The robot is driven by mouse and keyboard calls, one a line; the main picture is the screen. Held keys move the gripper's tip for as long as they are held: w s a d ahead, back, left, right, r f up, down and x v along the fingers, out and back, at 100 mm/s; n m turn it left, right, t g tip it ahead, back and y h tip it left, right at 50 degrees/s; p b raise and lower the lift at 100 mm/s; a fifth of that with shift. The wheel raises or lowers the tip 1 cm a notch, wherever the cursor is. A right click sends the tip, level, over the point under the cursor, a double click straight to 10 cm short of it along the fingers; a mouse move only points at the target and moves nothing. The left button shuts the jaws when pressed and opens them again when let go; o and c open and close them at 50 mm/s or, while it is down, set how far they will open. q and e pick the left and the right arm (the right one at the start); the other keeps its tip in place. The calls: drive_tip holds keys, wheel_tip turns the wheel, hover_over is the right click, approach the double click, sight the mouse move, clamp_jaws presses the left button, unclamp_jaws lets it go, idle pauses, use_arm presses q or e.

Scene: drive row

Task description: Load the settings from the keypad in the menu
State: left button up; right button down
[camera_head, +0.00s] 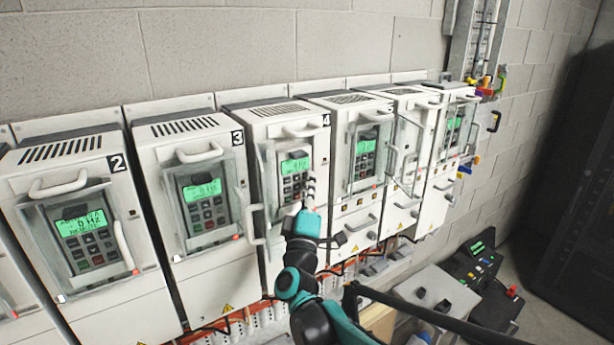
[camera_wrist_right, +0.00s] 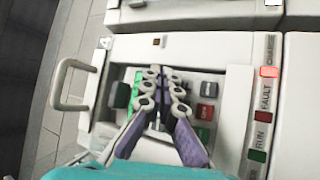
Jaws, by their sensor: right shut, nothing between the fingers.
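The keypad (camera_head: 294,178) of the drive labelled 4 (camera_head: 285,118) has a lit green display (camera_head: 295,166) above its dark buttons. Its display text is too small to read. My right gripper (camera_head: 308,186) is shut and empty, its fingers in front of the keypad's right side. In the right wrist view the closed fingertips (camera_wrist_right: 166,74) overlap the keypad, covering part of the display and some buttons. Whether the fingertips touch a button cannot be told. My left gripper is not in view.
Drives 2 (camera_head: 85,235) and 3 (camera_head: 205,205) stand to the left, with lit keypads behind clear covers. More drives (camera_head: 362,160) stand to the right. A loop handle (camera_wrist_right: 75,85) sticks out beside the keypad. A dark control panel (camera_head: 475,270) lies at the lower right.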

sight(303, 188)
drive_tip(key=shift+w+a, duration=0.15)
idle(0.5)
drive_tip(key=shift+s+d, duration=0.55)
drive_tip(key=shift+s, duration=0.2)
drive_tip(key=shift+a, duration=0.1)
drive_tip(key=shift+s+a, duration=0.35)
drive_tip(key=shift+a, duration=0.2)
drive_tip(key=shift+s+a, duration=0.35)
drive_tip(key=shift+a, duration=0.2)
drive_tip(key=shift+w+d, duration=0.1)
